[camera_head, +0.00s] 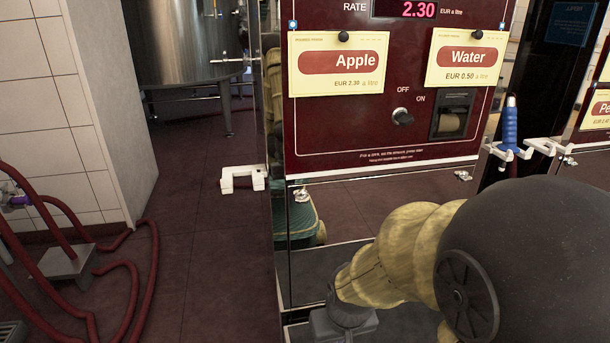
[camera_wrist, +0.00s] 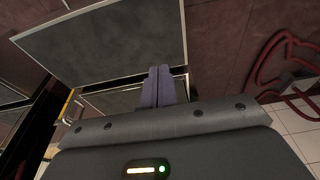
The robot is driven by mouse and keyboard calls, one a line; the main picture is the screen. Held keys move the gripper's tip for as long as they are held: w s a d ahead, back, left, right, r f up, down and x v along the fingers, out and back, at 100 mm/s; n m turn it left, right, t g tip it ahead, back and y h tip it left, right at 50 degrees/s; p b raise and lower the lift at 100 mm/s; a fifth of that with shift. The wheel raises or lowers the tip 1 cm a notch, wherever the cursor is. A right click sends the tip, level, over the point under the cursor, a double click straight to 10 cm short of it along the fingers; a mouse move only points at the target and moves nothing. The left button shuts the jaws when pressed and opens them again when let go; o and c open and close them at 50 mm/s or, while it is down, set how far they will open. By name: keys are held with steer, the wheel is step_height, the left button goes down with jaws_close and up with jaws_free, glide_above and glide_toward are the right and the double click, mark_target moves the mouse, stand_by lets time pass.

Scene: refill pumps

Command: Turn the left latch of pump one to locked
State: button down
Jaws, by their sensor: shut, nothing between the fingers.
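Pump one (camera_head: 385,135) is a dark red cabinet front with Apple and Water cards, a knob and a display reading 2.30. Below it is a reflective lower panel (camera_head: 390,205). The left latch (camera_head: 301,195) is a small metal piece at that panel's upper left corner. Its exact turn is too small to tell. My arm reaches in from the lower right, its end low in the head view, below the latch. In the wrist view my gripper (camera_wrist: 158,72) has its two grey-purple fingers together and empty, in front of dark panels. I cannot make out the latch there.
A similar small latch (camera_head: 463,174) sits at the panel's upper right. White brackets stick out at the left (camera_head: 243,178) and right, the right one by a blue-handled nozzle (camera_head: 510,125). Red hoses (camera_head: 150,260) lie at the left. Floor between is clear.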

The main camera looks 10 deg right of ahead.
steer(key=w+p+v, duration=0.2)
steer(key=p+v, duration=0.6)
steer(key=v, duration=0.2)
steer(key=shift+r+p, duration=0.4)
steer(key=shift+r, duration=0.15)
steer(key=shift+w, duration=0.1)
